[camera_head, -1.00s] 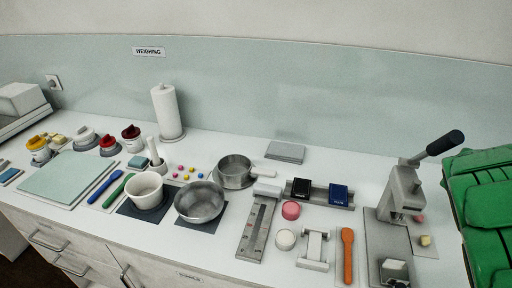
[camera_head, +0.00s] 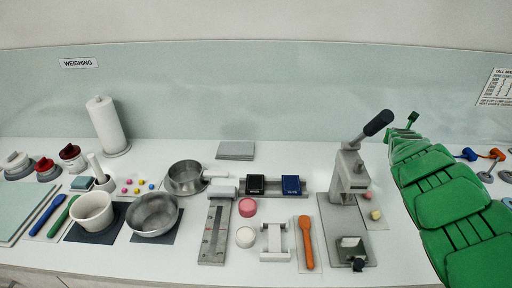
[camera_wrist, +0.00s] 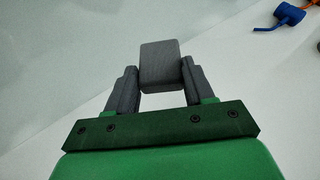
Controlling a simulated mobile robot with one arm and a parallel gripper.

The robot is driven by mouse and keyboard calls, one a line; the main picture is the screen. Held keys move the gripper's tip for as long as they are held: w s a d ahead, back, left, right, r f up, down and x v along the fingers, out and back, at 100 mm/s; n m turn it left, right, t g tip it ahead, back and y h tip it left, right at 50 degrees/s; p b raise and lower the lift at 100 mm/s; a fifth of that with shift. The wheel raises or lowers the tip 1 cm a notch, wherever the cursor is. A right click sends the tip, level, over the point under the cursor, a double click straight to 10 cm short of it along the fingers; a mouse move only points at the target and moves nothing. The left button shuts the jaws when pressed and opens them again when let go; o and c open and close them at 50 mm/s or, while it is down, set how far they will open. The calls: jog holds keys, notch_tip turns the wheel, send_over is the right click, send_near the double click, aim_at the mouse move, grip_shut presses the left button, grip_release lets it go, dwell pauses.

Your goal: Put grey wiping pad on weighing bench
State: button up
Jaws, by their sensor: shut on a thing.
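My gripper (camera_wrist: 158,78) is shut on a grey block-shaped pad (camera_wrist: 160,62), which sits between its two dark fingers in the wrist view. The pad appears to be held in the air over a pale surface. In the head view my green arm reaches in from the right, and the held pad cannot be made out there. The weighing bench (camera_head: 290,161) is the long white worktop under the "WEIGHING" sign (camera_head: 78,63).
A lever press (camera_head: 350,185) stands just left of my arm. A flat grey slab (camera_head: 236,150) lies at the back. Pans, a mortar, a paper roll (camera_head: 107,127) and small tools crowd the left and middle. Blue and orange items (camera_head: 467,154) lie right. Bare worktop shows along the back.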

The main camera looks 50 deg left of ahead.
jog(key=s+a+n+g+y, duration=0.25)
jog(key=a+n+y, duration=0.2)
jog(key=a, duration=0.35)
jog(key=n+g+y, duration=0.5)
jog(key=n+g, duration=0.5)
jog(key=g, duration=0.1)
send_over(323, 176)
jog(key=w+a, duration=0.2)
jog(key=w, duration=0.6)
jog(key=shift+s+r, duration=0.1)
jog(key=s+n+g, duration=0.1)
jog(key=s, duration=0.1)
jog(key=s+d+n+g+h, duration=0.1)
jog(key=s+n+g, duration=0.2)
jog(key=s+g, duration=0.1)
jog(key=s, duration=0.1)
jog(key=shift+s+d+n, duration=0.1)
jog(key=shift+d+n, duration=0.15)
jog(key=shift+d, duration=0.15)
jog(key=shift+s+d+n+h, duration=0.2)
jog(key=shift+s+n+h, duration=0.1)
jog(key=shift+s+h, duration=0.05)
jog(key=shift+f, duration=0.25)
jog(key=shift+f, duration=4.9)
jog(key=shift+f, duration=0.2)
jog(key=o, duration=1.1)
